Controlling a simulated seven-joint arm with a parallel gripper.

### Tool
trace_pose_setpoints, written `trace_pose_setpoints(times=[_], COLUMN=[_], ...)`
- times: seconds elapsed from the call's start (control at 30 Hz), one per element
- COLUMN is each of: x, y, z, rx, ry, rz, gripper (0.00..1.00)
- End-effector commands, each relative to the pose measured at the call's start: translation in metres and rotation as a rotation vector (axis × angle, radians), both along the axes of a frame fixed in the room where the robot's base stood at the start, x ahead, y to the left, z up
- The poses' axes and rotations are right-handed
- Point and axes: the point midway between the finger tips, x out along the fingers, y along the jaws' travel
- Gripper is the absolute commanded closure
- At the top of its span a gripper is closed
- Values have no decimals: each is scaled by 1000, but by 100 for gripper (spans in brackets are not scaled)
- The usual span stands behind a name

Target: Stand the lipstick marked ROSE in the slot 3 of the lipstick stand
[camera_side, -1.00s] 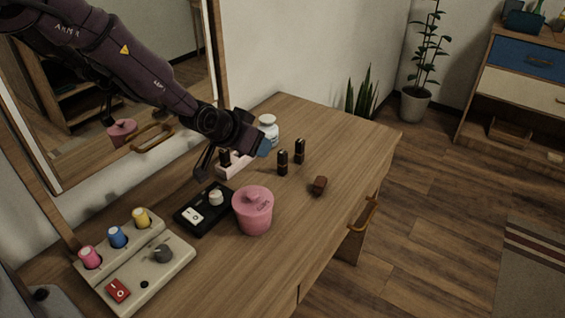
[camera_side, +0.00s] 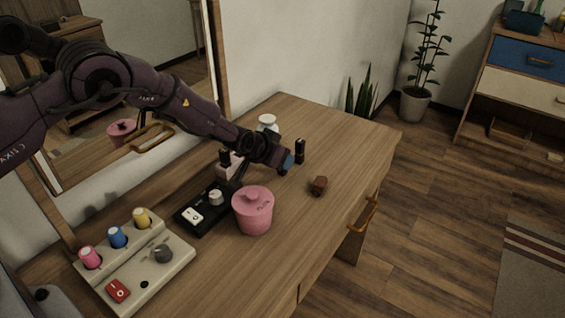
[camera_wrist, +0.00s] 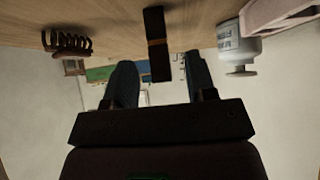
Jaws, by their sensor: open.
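A dark lipstick (camera_side: 300,150) with a thin gold band stands upright on the table, just past my gripper (camera_side: 288,162) in the side view. A second lipstick, seen there earlier, is now hidden behind my gripper. In the wrist view one dark lipstick (camera_wrist: 157,45) shows between and ahead of my open fingers (camera_wrist: 161,80), with no contact visible. I cannot tell which of the two it is, and no ROSE marking is readable. The pink lipstick stand (camera_side: 225,172) is left of my gripper, partly hidden, with a dark lipstick (camera_side: 224,157) in it. Its slot numbers are unreadable.
A pink lidded pot (camera_side: 253,212) and a black tray (camera_side: 190,219) stand nearer the camera. A small brown object (camera_side: 319,185) lies right of my gripper. A white jar (camera_side: 268,122) stands behind; it also shows in the wrist view (camera_wrist: 238,48). The table's right end is clear.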

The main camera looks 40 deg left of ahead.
Motion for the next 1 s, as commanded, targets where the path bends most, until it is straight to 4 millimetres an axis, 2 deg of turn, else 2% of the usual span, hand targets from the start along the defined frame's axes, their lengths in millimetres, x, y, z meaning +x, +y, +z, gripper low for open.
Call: trace_pose_setpoints(times=[0.2, 0.47, 0.6, 0.7, 1.0], x=[12, 13, 13, 13, 13], y=[0, 0, 0, 0, 0], z=[-12, -13, -12, -12, -11], rx=[0, 0, 0, 0, 0], ry=[0, 0, 0, -1, -1], rz=[0, 0, 0, 0, 0], gripper=[49, 49, 81, 100, 100])
